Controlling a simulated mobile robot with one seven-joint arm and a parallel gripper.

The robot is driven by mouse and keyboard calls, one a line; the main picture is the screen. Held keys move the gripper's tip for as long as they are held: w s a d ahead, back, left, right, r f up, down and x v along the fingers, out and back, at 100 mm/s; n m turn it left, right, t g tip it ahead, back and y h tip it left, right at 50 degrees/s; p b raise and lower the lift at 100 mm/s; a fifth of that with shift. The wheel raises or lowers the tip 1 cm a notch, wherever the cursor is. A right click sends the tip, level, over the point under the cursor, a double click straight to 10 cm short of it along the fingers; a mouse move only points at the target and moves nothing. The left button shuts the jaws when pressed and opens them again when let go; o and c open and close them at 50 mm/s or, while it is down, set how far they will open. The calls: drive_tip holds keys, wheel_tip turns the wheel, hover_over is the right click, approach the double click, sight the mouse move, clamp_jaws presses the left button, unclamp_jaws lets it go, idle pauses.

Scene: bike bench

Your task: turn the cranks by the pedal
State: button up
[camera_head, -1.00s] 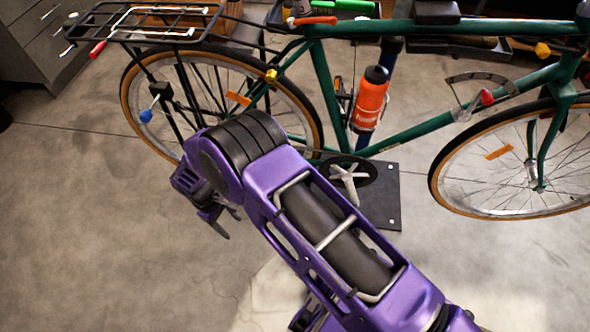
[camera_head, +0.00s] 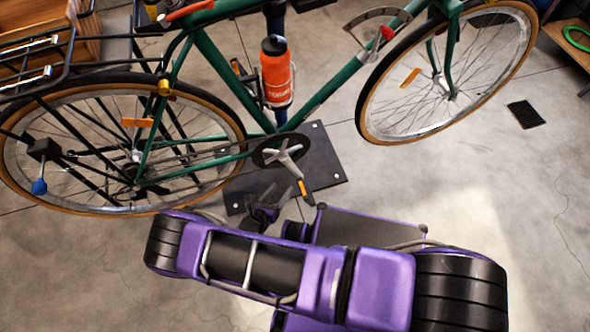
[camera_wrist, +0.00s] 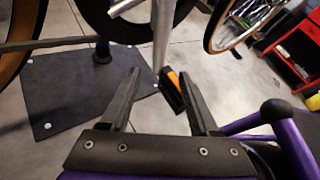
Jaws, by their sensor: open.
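The green bike stands over a dark floor plate (camera_head: 325,155). Its chainring and silver crank (camera_head: 284,156) show in the head view. The near crank arm points down and right to a black pedal with an orange reflector (camera_head: 306,190). In the wrist view the silver crank arm (camera_wrist: 163,40) runs down to the pedal (camera_wrist: 172,95). My gripper (camera_head: 278,193) is open, just left of the pedal in the head view. In the wrist view the pedal appears between the fingers (camera_wrist: 160,88), nearer the right one. I cannot tell whether they touch.
The other pedal (camera_head: 237,70) shows beyond the frame, beside the orange bottle (camera_head: 275,75). The rear wheel (camera_head: 60,190) is at the left, the front wheel (camera_head: 450,85) at the upper right. A blue-tipped lever (camera_head: 39,186) sticks out near the rear wheel. Floor at right is mostly clear.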

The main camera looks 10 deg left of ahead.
sight(295, 170)
drive_tip(key=b+x, duration=0.1)
drive_tip(key=x, duration=1.1)
drive_tip(key=shift+f+b, duration=0.1)
drive_tip(key=shift+b, duration=0.2)
clamp_jaws()
idle(0.8)
